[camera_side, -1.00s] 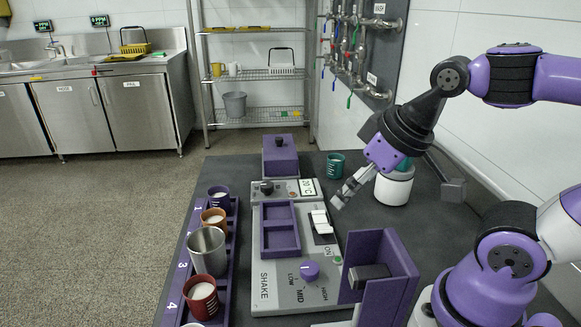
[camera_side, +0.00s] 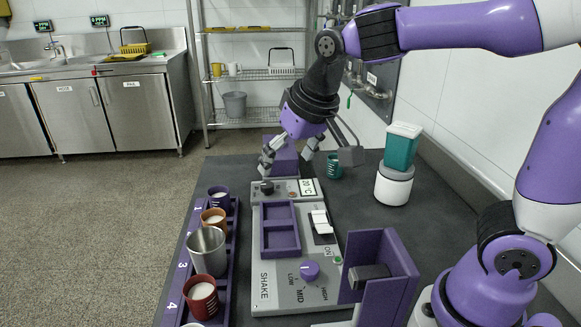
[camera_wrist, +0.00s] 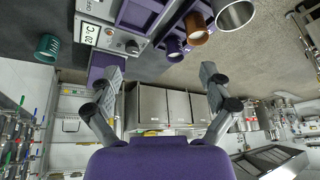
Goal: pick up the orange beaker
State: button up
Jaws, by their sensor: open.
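The orange beaker (camera_side: 213,218) stands upright in the purple rack (camera_side: 228,285) on the left of the bench, with pale contents. It is between a purple beaker (camera_side: 219,197) and a metal cup (camera_side: 207,249). In the wrist view the orange beaker (camera_wrist: 197,29) shows at the upper right, between the purple beaker (camera_wrist: 175,46) and the metal cup (camera_wrist: 234,13). My gripper (camera_side: 288,160) is open and empty, above the back of the bench, behind and to the right of the orange beaker. In the wrist view my gripper's fingers (camera_wrist: 160,72) are wide apart.
A red beaker (camera_side: 202,292) stands nearer in the rack. A shaker (camera_side: 285,280) with a purple tray lies right of the rack. A purple box (camera_side: 283,165) is behind my gripper. A green beaker (camera_side: 334,166) and a white device with a green container (camera_side: 402,150) stand further right.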

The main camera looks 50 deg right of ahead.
jog(key=w+a+f+m, duration=0.1)
jog(key=w+a+f, duration=0.25)
jog(key=w, duration=0.35)
jog(key=m+h, duration=0.1)
send_near(214, 220)
jog(key=shift+w+a+f+g, duration=0.1)
jog(key=shift+a+f+g, duration=0.1)
jog(key=shift+f, duration=0.25)
jog(key=shift+w+a+f+g, duration=0.1)
jog(key=shift+f+g, duration=0.1)
jog(key=shift+f, duration=0.3)
jog(key=x, duration=0.6)
jog(key=shift+w+d, duration=0.1)
jog(key=shift+w, duration=0.05)
jog(key=c, duration=1.3)
